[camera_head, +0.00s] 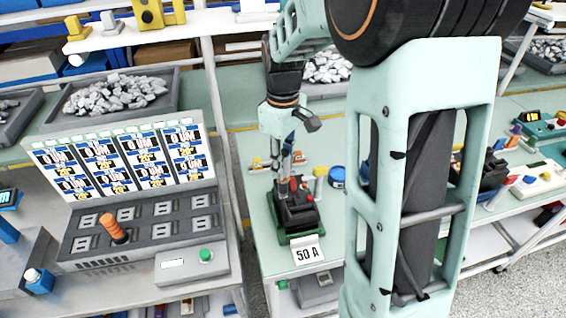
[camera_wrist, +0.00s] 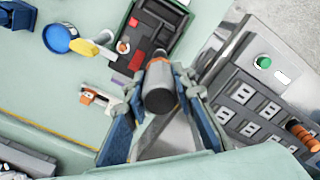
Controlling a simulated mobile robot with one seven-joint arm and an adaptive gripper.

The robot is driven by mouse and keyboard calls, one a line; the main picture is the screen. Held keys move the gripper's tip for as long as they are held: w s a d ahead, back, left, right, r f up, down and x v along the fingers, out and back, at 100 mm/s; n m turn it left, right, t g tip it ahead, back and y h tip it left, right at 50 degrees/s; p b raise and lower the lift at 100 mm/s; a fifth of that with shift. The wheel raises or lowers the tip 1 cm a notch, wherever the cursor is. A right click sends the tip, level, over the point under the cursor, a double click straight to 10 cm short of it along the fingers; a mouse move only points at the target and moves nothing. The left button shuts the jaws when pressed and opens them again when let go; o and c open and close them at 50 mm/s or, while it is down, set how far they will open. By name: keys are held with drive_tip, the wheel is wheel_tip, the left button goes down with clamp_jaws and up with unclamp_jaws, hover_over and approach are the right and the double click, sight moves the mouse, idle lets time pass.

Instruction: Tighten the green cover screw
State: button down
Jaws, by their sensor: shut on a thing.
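A dark breaker unit (camera_head: 297,212) stands in a green base on the middle bench, behind a white "50 A" card (camera_head: 306,254). It also shows at the top of the wrist view (camera_wrist: 148,32), with red parts and a round orange-and-white spot. My gripper (camera_head: 284,160) is above the breaker, pointing down. In the wrist view my gripper (camera_wrist: 160,78) is shut on a dark cylindrical tool (camera_wrist: 160,97) with an orange band, its far end towards the breaker. I cannot tell whether its tip touches. I cannot make out the green cover screw.
A test console (camera_head: 140,235) with an orange handle (camera_head: 113,228) and a green button (camera_head: 205,255) stands on the left bench. A gap separates the benches.

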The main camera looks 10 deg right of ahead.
sight(283, 154)
drive_tip(key=shift+f+b, duration=0.4)
drive_tip(key=shift+f, duration=0.25)
idle(1.4)
drive_tip(key=shift+r, duration=0.15)
idle(0.9)
drive_tip(key=shift+r+p, duration=2.35)
drive_tip(key=shift+r, duration=0.55)
